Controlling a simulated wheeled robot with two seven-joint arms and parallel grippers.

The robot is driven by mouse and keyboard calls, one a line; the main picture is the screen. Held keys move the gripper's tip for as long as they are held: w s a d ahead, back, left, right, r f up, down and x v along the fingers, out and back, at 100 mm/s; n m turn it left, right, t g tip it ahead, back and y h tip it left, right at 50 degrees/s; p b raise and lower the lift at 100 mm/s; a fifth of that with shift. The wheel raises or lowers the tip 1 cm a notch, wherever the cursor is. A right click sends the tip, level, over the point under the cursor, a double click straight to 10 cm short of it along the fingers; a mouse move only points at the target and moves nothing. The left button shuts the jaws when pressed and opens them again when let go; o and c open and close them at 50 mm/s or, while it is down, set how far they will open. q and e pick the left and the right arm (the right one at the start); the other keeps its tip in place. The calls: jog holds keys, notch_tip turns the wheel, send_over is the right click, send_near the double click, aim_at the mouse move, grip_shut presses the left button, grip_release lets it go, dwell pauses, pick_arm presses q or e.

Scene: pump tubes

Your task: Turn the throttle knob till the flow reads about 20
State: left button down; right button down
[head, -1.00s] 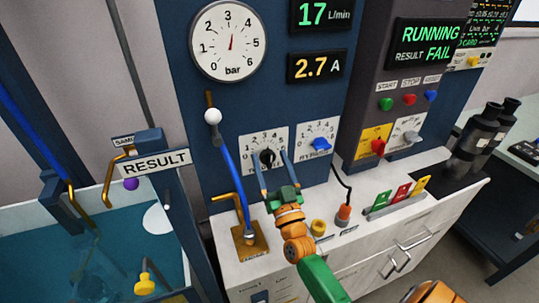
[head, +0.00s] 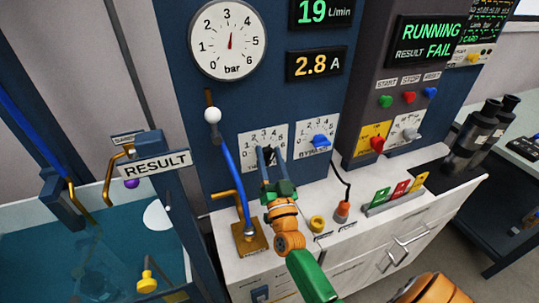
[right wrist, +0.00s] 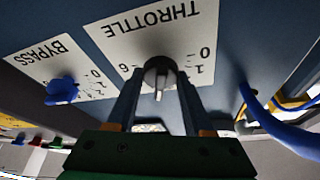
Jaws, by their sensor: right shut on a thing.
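The throttle knob (right wrist: 158,72) is a dark round knob with a pale pointer, on a white dial plate marked THROTTLE (right wrist: 150,36). In the head view its plate (head: 250,143) is on the blue panel, and the fingers partly hide the knob. My right gripper (head: 268,155) reaches up to it from below. In the right wrist view its two fingers (right wrist: 159,85) stand on either side of the knob, shut on it. The flow display (head: 312,11) reads 19 L/min in green. My left gripper is not in view.
The blue bypass knob (head: 319,141) is just right of the throttle. A lever with a white ball (head: 212,115) and a blue hose stand to the left. The current display (head: 317,64) reads 2.8 A. The pressure gauge (head: 228,40) hangs above. The status screen reads RUNNING, FAIL.

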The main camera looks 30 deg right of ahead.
jog(key=shift+c, duration=1.5)
grip_release()
jog(key=shift+w, duration=0.1)
jog(key=shift+f, duration=0.1)
jog(key=shift+s+a+f, duration=0.15)
jog(key=shift+s+f, duration=0.05)
jog(key=shift+s, duration=0.15)
jog(key=b+v, duration=0.1)
jog(key=v, duration=0.5)
jog(key=shift+s+b, duration=0.15)
jog(key=shift+b, duration=0.25)
